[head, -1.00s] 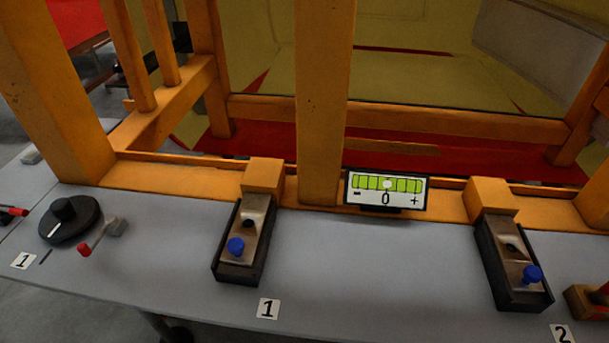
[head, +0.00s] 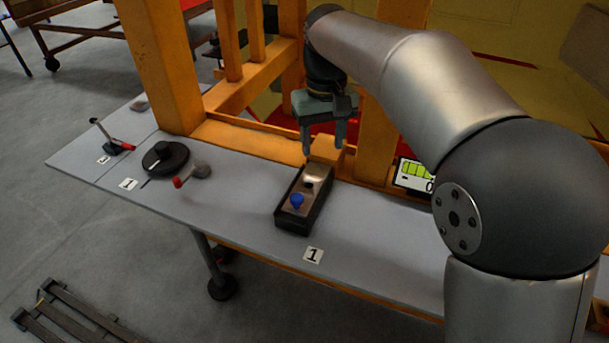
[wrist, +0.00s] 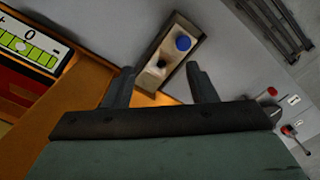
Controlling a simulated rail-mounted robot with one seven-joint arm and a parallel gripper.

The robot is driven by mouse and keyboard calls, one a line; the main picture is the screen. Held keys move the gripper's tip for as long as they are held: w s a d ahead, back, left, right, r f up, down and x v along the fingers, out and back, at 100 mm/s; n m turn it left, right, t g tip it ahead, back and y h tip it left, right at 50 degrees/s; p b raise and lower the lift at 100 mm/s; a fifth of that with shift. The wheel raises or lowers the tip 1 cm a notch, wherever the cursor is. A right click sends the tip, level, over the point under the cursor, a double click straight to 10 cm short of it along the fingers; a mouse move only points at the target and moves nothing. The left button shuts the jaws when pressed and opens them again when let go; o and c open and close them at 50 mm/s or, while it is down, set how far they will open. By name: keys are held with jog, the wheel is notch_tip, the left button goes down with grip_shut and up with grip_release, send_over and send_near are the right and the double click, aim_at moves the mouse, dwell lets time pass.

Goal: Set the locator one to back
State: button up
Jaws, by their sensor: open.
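Locator one is a black box (head: 290,224) with a metal top plate (head: 312,186) and a blue knob (head: 297,200), beside a white label 1 (head: 313,255). The knob sits toward the front end of the plate, with a dark hole behind it. My gripper (head: 322,147) points down above the back end of the locator, near the orange block (head: 326,152). Its fingers are apart with nothing between them. In the wrist view, the blue knob (wrist: 183,43) lies beyond the fingertips (wrist: 160,68).
A black dial (head: 165,158) and a red-tipped lever (head: 190,174) stand left of the locator. A gauge reading 0 (head: 415,177) is to the right, partly behind my arm. Orange posts (head: 160,70) rise behind the grey bench (head: 240,190).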

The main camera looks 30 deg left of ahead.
jog(key=n, duration=0.1)
send_over(296, 197)
notch_tip(296, 197, down, 17)
jog(key=shift+w+r+p, duration=0.1)
jog(key=shift+r+p, duration=0.05)
jog(key=shift+p, duration=1)
